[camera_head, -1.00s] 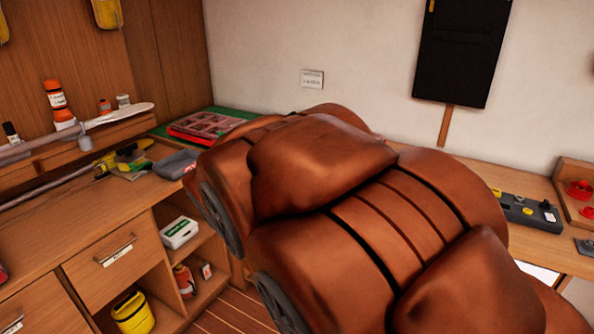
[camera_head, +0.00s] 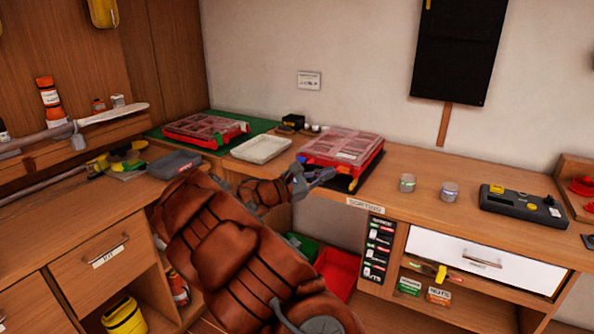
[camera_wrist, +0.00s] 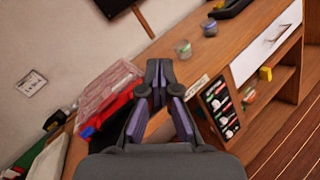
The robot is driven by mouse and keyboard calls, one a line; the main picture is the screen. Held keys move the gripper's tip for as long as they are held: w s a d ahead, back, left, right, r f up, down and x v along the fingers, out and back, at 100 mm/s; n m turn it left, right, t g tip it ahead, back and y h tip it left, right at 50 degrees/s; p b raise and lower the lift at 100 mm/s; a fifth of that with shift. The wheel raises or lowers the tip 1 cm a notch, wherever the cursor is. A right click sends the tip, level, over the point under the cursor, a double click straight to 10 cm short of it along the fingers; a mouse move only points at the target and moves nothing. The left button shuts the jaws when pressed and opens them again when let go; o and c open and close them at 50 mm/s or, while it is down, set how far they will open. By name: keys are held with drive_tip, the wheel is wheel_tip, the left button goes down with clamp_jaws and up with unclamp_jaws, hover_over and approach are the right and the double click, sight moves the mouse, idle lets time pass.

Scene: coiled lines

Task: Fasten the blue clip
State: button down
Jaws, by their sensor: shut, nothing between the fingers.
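A red case with a clear lid (camera_head: 345,147) lies on the bench in the head view. It also shows in the wrist view (camera_wrist: 105,95), to the left of my gripper. A small blue patch (camera_head: 304,158) shows at its front left corner and may be the blue clip; whether it is fastened cannot be told. My gripper (camera_head: 328,175) is just in front of the case, near that corner, and hides part of its front. In the wrist view my fingertips (camera_wrist: 160,72) are together and empty. I cannot tell whether they touch the case.
A second red case (camera_head: 205,130) lies on a green mat, with a pale tray (camera_head: 262,149) between the two cases. Two small jars (camera_head: 407,183) and a grey device (camera_head: 522,207) stand to the right. A white drawer (camera_head: 480,260) is below. Bench space before the jars is clear.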

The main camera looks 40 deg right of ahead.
drive_tip(key=w+f+n+t+h+b, duration=0.1)
drive_tip(key=w+f+n+t+b, duration=0.1)
drive_tip(key=w+f+n+t, duration=0.8)
drive_tip(key=w+f+n, duration=0.2)
drive_tip(key=w+f, duration=0.3)
drive_tip(key=w, duration=0.4)
drive_tip(key=shift+w+f+t+h, duration=0.2)
drive_tip(key=shift+f+t+h, duration=0.05)
drive_tip(key=shift+t+h, duration=0.15)
drive_tip(key=p, duration=0.1)
approach(301, 159)
drive_tip(key=d+f, duration=0.2)
drive_tip(key=d, duration=0.2)
drive_tip(key=r, duration=0.1)
drive_tip(key=w+d+r+p, duration=0.1)
drive_tip(key=shift+w+d+r, duration=0.2)
drive_tip(key=shift+d+r, duration=0.1)
drive_tip(key=shift+r, duration=0.05)
drive_tip(key=shift+w+d+r, duration=0.1)
drive_tip(key=shift+d+r, duration=0.25)
drive_tip(key=shift+r, duration=0.1)
